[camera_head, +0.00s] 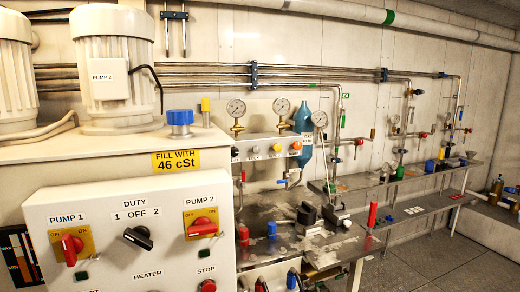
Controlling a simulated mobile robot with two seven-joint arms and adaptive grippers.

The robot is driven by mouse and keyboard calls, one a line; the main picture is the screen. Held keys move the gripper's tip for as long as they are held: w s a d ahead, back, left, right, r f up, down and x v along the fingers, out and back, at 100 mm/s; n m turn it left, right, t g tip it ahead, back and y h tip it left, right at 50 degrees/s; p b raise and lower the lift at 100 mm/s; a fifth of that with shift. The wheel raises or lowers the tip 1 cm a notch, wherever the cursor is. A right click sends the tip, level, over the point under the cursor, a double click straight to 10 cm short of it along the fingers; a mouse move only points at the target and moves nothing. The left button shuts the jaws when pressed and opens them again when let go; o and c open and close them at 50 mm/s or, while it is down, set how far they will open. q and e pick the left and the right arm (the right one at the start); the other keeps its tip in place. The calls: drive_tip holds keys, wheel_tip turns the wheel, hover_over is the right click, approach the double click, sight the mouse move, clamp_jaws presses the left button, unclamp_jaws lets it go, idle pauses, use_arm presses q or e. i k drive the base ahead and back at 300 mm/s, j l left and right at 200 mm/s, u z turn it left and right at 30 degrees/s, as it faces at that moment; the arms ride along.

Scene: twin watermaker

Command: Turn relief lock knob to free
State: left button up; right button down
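No knob in the camera_head view carries a label that I can read as relief lock. A metal manifold block (268,139) at the middle has a row of small coloured knobs on its front face, with labels too small to read. An orange knob (297,146) is at the row's right end, below a gauge (281,106). On the near white control panel are a red pump 1 switch (71,249), a black duty switch (138,238) and a red pump 2 switch (202,227). Neither of my grippers shows.
A metal bench (292,243) below the manifold holds a red cylinder (372,214), a blue-capped item and dark devices (308,215). A long shelf (425,182) with loose parts runs right along the piped wall. Grey floor (440,252) is clear at lower right.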

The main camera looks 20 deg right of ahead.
sight(256, 150)
drive_tip(key=i+l+u, duration=0.15)
drive_tip(key=l, duration=0.85)
drive_tip(key=l+u, duration=0.2)
drive_tip(key=l, duration=0.8)
